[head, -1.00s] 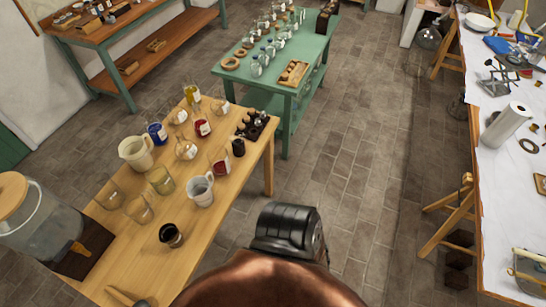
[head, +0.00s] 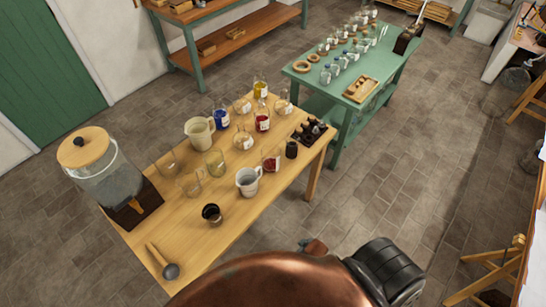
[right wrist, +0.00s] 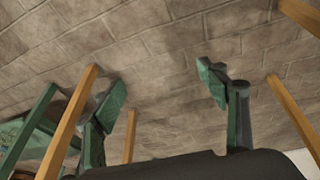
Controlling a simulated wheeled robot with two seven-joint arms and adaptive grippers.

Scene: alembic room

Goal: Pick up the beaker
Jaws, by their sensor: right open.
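Several clear glass beakers stand upright on the wooden table in the head view. One is empty-looking (head: 190,185), one stands behind it (head: 168,164), and one has a yellowish tint (head: 215,163). I cannot tell which is the task's beaker. Labelled glass vessels with blue (head: 221,119), red (head: 262,122) and yellow (head: 260,90) contents stand farther back. My right gripper (right wrist: 160,85) is open and empty in the right wrist view, its green-padded fingers wide apart with stone floor behind them. No beaker shows there. My left gripper is not in view.
A green table (head: 335,88) stands behind. Wooden legs (right wrist: 65,125) flank my right gripper.

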